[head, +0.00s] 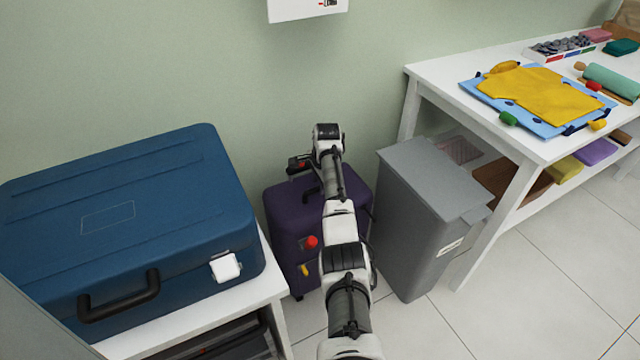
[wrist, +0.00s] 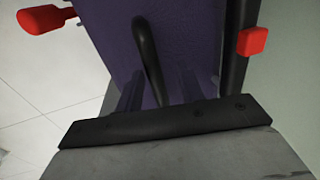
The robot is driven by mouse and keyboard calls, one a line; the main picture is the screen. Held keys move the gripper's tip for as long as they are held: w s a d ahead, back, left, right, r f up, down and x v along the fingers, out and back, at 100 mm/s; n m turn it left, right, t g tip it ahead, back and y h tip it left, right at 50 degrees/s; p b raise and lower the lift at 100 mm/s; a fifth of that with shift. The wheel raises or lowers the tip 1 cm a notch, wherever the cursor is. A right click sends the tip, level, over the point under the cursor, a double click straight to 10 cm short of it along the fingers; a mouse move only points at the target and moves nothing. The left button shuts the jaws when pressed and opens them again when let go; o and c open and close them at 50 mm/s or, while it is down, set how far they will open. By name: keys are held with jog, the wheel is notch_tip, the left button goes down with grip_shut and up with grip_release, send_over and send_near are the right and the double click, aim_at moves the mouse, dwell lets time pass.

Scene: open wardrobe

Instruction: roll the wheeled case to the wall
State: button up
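The wheeled case (head: 290,225) is purple and stands upright on the floor between a low white cabinet and a grey bin. A red knob (head: 311,242) and a yellow piece (head: 305,270) show on its front. My arm crosses over it and hides part of its top and front. In the wrist view, the case's purple top (wrist: 185,40) lies close below with its black carry handle (wrist: 148,55).
A blue case (head: 130,220) lies on the white cabinet (head: 262,285) at left. The grey bin (head: 420,225) stands close on the case's right. A white table (head: 470,100) with crafts stands further right. The green wall (head: 210,70) is behind. Tiled floor (head: 540,270) is free at front right.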

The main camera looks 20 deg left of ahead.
jog(key=shift+r, duration=0.1)
jog(key=v, duration=1.3)
jog(key=shift+r, duration=0.35)
jog(key=shift+d, duration=0.1)
